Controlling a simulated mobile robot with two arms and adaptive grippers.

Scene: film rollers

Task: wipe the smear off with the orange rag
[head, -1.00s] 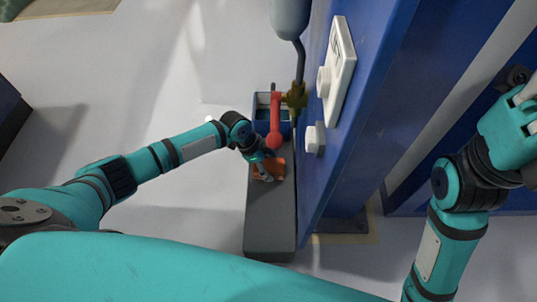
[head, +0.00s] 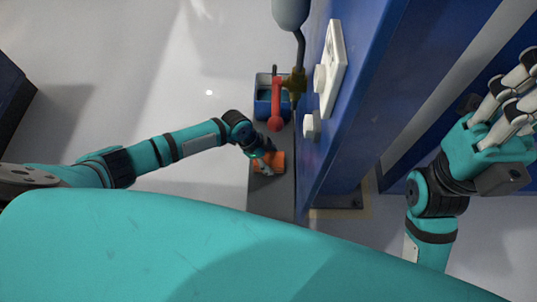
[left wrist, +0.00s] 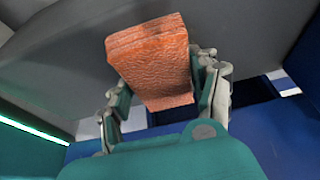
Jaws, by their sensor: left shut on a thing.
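The orange rag (head: 270,163) is a thick folded block over the narrow grey ledge (head: 268,200) beside the blue wall. My left gripper (head: 266,162) is shut on it. In the left wrist view the rag (left wrist: 150,55) stands between the fingers of my left gripper (left wrist: 165,95), its far end sticking out beyond them. I cannot tell whether the rag touches the ledge. I see no smear in either view; the rag and my arm hide part of the ledge. My right gripper (head: 512,98) is at the far right, its fingers extended and apart, with nothing seen in it.
A blue open box (head: 264,82) stands at the ledge's far end, with a red handle (head: 277,108) and a brass fitting (head: 295,82) by it. White panel fittings (head: 334,70) stick out of the blue wall (head: 345,135). Pale floor (head: 170,60) lies clear at left.

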